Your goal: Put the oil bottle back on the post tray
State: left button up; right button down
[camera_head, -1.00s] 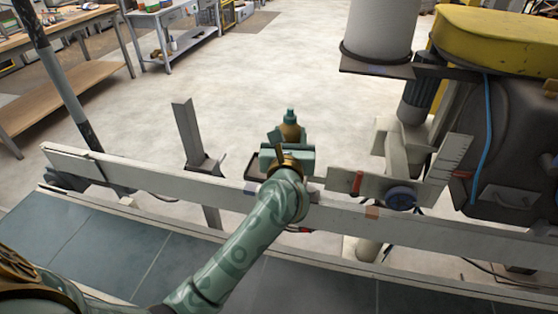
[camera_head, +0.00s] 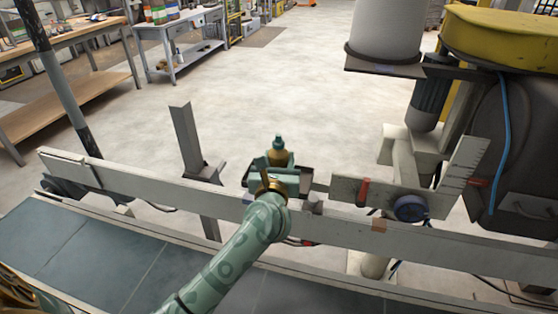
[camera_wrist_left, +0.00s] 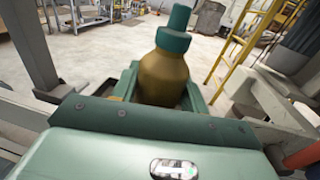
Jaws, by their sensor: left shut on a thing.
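The oil bottle (camera_head: 279,157) is amber with a dark green cap. It stands roughly upright in my left gripper (camera_head: 279,170), which is shut on it. In the left wrist view the bottle (camera_wrist_left: 163,78) sits between the green fingers (camera_wrist_left: 160,95), its lower part hidden. The dark post tray (camera_head: 306,174) shows behind and to both sides of the gripper, just beyond the white rail. The gripper hides most of the tray, so I cannot tell whether the bottle touches it. My right gripper is not in view.
A long white rail (camera_head: 150,183) crosses in front of the tray. A grey upright post (camera_head: 186,140) stands to the left. A bracket with a red clamp (camera_head: 363,191) and a blue knob (camera_head: 410,208) is close on the right. Open floor lies beyond.

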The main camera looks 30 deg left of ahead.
pick_arm(q)
jog(key=o, duration=1.1)
jog(key=shift+f, duration=0.1)
jog(key=shift+c, duration=0.2)
jog(key=shift+s+d, duration=0.15)
jog(key=shift+s, duration=0.05)
jog(key=p+v, duration=0.2)
jog(key=v, duration=0.9)
jog(key=shift+s, duration=0.3)
